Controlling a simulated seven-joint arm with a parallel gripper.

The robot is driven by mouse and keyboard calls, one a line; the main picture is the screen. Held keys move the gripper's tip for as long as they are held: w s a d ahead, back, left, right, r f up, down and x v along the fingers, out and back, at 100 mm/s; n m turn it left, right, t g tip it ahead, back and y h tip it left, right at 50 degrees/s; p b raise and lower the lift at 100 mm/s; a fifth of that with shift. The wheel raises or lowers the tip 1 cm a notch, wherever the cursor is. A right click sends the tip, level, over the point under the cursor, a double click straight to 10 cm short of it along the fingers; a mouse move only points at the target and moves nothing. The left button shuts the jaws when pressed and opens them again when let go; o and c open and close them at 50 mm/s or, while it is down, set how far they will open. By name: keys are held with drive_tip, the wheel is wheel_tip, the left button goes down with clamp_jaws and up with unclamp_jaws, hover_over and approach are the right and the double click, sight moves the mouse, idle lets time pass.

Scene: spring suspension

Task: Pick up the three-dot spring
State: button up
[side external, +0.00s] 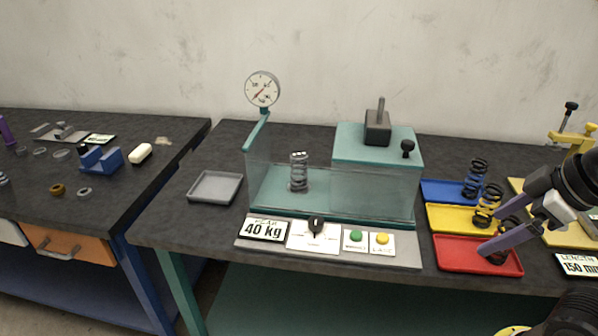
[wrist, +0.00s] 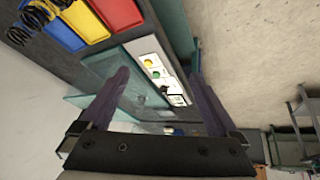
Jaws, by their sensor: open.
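Three dark coil springs stand on coloured trays in the side view: one on the blue tray (side external: 432,192), one on the yellow tray (side external: 445,217), one on the red tray (side external: 455,257). The blue-tray spring (side external: 476,178) and yellow-tray spring (side external: 488,204) show clearly; the red-tray spring (side external: 496,259) is partly hidden behind my gripper. A grey spring (side external: 299,173) stands in the teal test rig, with pale marks on top. I cannot tell which spring has three dots. My gripper (side external: 490,245) is open and empty; its purple fingers also show in the wrist view (wrist: 158,76).
A control panel (side external: 330,247) lies along the front. An empty grey tray (side external: 215,187) is left of the rig. A yellow clamp (side external: 575,140) stands at far right.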

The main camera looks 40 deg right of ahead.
drive_tip(key=w+d+r+n+t+h, duration=0.1)
drive_tip(key=w+r+n, duration=1.45)
drive_tip(key=w, duration=0.25)
drive_tip(key=n+g+h, duration=0.2)
drive_tip(key=n+g, duration=0.1)
drive_tip(key=n, duration=0.8)
hover_over(300, 158)
drive_tip(key=s+a, duration=0.1)
drive_tip(key=s, duration=0.1)
wheel_tip(300, 158, down, 20)
drive_tip(key=shift+m+y, duration=0.25)
drive_tip(key=shift+y, duration=0.05)
drive_tip(key=x, duration=0.7)
drive_tip(key=shift+w+f, duration=0.25)
drive_tip(key=shift+f, duration=0.15)
drive_tip(key=shift+x, duration=3)
drive_tip(key=shift+a, duration=0.1)
clamp_jaws()
